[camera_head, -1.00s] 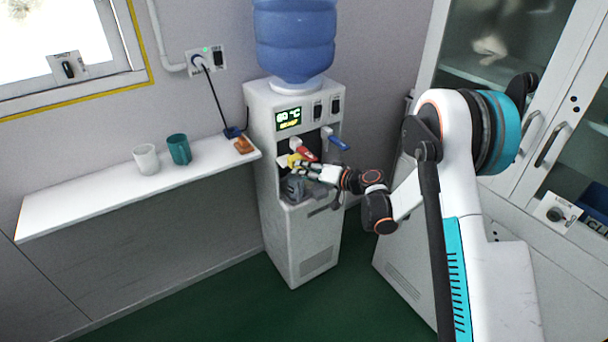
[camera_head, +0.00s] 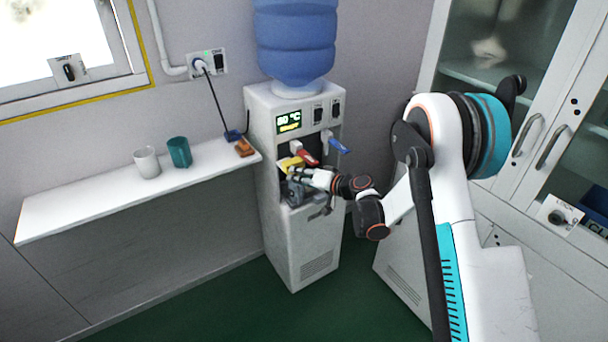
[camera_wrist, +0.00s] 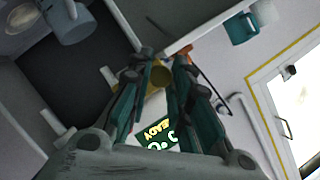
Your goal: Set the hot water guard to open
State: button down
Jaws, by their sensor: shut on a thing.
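The hot water guard, a small yellow flap (camera_head: 289,164), sits on the white water dispenser (camera_head: 312,240) beside the red tap lever (camera_head: 305,155). My gripper (camera_head: 292,172) is at the guard, coming from the right. In the wrist view, my gripper's dark green fingers (camera_wrist: 160,66) are closed in on the yellow guard (camera_wrist: 157,78), which shows between them. The fingers and wrist hide part of the guard, so its exact angle is hard to tell. The lit display (camera_head: 289,122) above the taps shows 80 °C.
A blue tap lever (camera_head: 339,146) is close on the right of the red one. A grey mug (camera_wrist: 70,22) stands at the dispenser. A shelf (camera_head: 70,205) on the left holds a white cup (camera_head: 147,162) and a teal cup (camera_head: 179,152).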

jog(key=shift+s+a, duration=0.5)
jog(key=shift+a, duration=0.2)
jog(key=c, duration=1.5)
grip_release()
jog(key=shift+a, duration=0.15)
jog(key=shift+o, duration=0.2)
jog(key=v, duration=1.2)
jog(key=shift+w, duration=0.1)
